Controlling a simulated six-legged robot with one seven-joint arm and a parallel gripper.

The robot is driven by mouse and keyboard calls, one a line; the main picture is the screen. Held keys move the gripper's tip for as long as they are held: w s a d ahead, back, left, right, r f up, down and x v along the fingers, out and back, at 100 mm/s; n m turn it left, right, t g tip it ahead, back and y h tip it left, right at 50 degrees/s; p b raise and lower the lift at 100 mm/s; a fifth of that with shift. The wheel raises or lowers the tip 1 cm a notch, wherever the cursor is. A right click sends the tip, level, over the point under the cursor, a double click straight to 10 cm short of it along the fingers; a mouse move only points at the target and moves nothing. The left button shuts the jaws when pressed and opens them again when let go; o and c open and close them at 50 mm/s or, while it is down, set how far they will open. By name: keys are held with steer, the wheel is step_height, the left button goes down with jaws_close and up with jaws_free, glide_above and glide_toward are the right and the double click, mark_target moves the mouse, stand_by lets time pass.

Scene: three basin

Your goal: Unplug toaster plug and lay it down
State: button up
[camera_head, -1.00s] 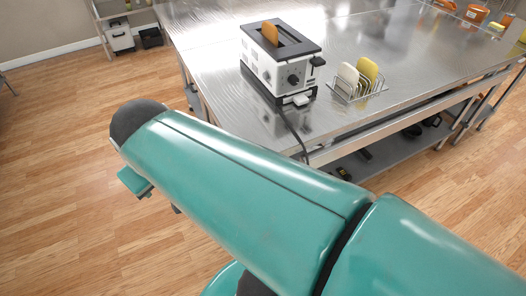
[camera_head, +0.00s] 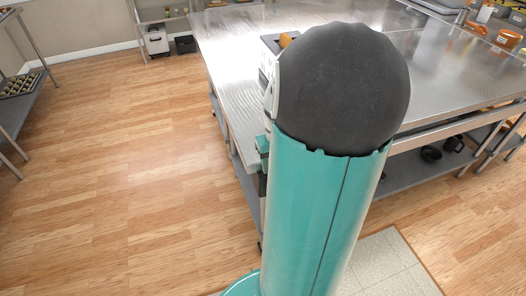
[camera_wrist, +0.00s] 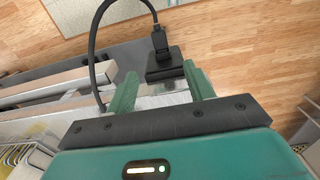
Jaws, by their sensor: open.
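In the wrist view the black plug (camera_wrist: 159,42) sits at a dark square block (camera_wrist: 164,67), which looks like the socket. Its black cable (camera_wrist: 93,48) arches up and to the left, then down past the left finger. My gripper (camera_wrist: 160,73) is open, with its two green fingers on either side of the block, the plug just beyond the fingertips. I cannot tell whether the fingers touch anything. In the head view the toaster (camera_head: 267,68) is mostly hidden behind my arm; a piece of toast (camera_head: 286,40) shows at its top. The plug is hidden there.
The metal table (camera_head: 229,90) stands behind my arm, with a lower shelf (camera_head: 405,175). In the wrist view a wire rack (camera_wrist: 22,158) with a yellow item is at lower left. Another table (camera_head: 30,95) stands far left. The wooden floor between is clear.

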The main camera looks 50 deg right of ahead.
step_height(320, 180, down, 14)
steer(key=shift+w+r, duration=0.1)
steer(key=shift+w, duration=0.05)
stand_by(0.4)
jaws_close()
steer(key=shift+s+a, duration=0.35)
steer(key=shift+s, duration=0.35)
steer(key=shift+s+a, duration=0.4)
steer(key=shift+s, duration=0.3)
stand_by(0.4)
steer(key=shift+s+a, duration=0.35)
steer(key=shift+s, duration=0.2)
